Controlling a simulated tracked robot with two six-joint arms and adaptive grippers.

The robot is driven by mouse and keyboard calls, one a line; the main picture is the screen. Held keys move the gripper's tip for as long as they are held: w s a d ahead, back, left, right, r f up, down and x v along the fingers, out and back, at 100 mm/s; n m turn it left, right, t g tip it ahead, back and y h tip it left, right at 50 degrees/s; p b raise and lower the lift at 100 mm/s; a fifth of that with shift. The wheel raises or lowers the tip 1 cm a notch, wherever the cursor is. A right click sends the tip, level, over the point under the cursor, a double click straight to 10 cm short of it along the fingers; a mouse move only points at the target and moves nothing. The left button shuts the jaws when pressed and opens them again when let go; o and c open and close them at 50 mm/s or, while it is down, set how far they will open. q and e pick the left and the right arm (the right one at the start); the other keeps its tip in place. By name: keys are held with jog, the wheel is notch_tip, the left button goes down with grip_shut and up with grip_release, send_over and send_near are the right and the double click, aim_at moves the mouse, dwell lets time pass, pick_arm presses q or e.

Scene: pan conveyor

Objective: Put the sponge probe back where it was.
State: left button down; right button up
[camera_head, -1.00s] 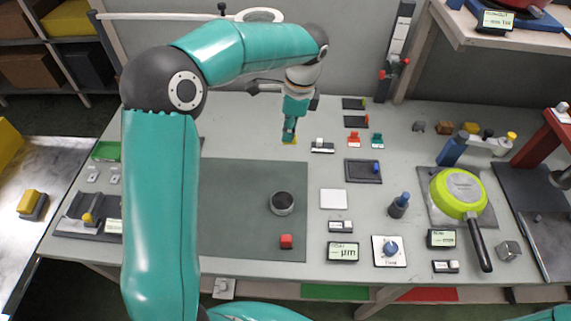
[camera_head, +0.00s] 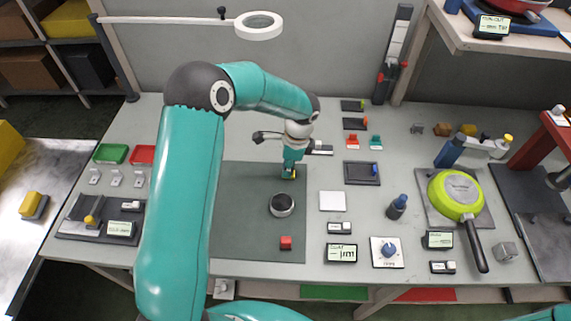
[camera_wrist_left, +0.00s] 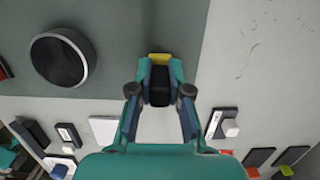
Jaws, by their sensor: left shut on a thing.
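My left gripper (camera_head: 291,172) is shut on the sponge probe, a dark piece with a yellow sponge end. The probe (camera_wrist_left: 160,88) sits between the fingers in the left wrist view, with its yellow tip (camera_wrist_left: 159,58) beyond the fingertips. In the head view only a little yellow (camera_head: 294,175) shows at the fingertips. The gripper is over the dark green mat (camera_head: 240,240), near its right edge and behind the dark round cup (camera_head: 282,205). I cannot tell whether the probe touches the mat. My right gripper is out of view.
A red cube (camera_head: 286,242) lies on the mat in front of the cup. To the right are a white square pad (camera_head: 332,201), a black tray (camera_head: 362,173), a blue-topped bottle (camera_head: 398,206) and a green pan (camera_head: 457,193). A ring lamp (camera_head: 259,24) hangs above the back.

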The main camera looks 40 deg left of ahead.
aim_at(294, 173)
pick_arm(q)
jog(key=c, duration=1.1)
grip_release()
notch_tip(294, 173, up, 12)
jog(key=d+b, duration=0.1)
jog(key=shift+w+d+b, duration=0.3)
jog(key=shift+w+b, duration=0.05)
jog(key=shift+w, duration=0.1)
jog(key=shift+f, duration=0.1)
